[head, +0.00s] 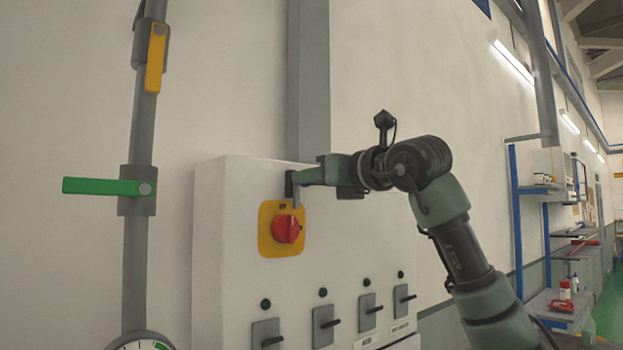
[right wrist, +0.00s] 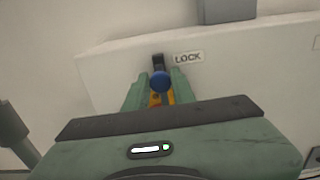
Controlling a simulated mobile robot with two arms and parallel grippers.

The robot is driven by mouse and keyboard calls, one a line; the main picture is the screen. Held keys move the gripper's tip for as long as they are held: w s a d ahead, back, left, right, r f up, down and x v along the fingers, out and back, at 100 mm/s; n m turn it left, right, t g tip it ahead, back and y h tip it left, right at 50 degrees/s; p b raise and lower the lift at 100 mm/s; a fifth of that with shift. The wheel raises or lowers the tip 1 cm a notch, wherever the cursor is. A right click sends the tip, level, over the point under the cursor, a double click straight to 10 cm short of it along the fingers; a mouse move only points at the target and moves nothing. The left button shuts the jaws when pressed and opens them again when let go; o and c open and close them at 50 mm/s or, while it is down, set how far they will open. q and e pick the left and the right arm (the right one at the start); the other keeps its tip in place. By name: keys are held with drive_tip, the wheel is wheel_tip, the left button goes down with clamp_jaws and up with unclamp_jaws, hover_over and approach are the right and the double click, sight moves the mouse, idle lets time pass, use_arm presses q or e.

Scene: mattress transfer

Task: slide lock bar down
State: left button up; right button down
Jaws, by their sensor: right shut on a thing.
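The white cabinet (head: 240,190) carries a red rotary switch (head: 286,228) on a yellow plate (head: 268,246). My right gripper (head: 292,178) reaches in from the right at the cabinet's top edge, just above the switch. In the right wrist view my right gripper (right wrist: 158,84) has its green fingers on either side of the lock bar's blue knob (right wrist: 160,81), and it is shut on it. A dark part of the lock bar (right wrist: 158,61) shows beyond the knob, beside a LOCK label (right wrist: 188,57). The fingers hide much of the bar. My left gripper is not in view.
Several dark-handled switches (head: 326,324) line the cabinet's lower front. A grey pipe (head: 140,240) with a green lever (head: 105,186) and a yellow lever (head: 155,57) stands left, above a gauge (head: 140,343). A grey duct (head: 308,80) rises behind the cabinet.

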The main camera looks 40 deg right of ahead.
drive_tip(key=shift+f, duration=0.15)
drive_tip(key=f+b, duration=0.4)
drive_tip(key=f, duration=0.1)
drive_tip(key=shift+w+a+f, duration=0.1)
drive_tip(key=shift+w+f, duration=0.1)
drive_tip(key=shift+f, duration=0.15)
drive_tip(key=c, duration=1.2)
unclamp_jaws()
drive_tip(key=shift+r, duration=0.1)
drive_tip(key=s+b, duration=0.1)
drive_tip(key=s, duration=0.1)
drive_tip(key=s+b, duration=0.1)
drive_tip(key=s, duration=0.2)
drive_tip(key=s+b, duration=0.1)
drive_tip(key=s, duration=0.1)
drive_tip(key=shift+s+d, duration=0.35)
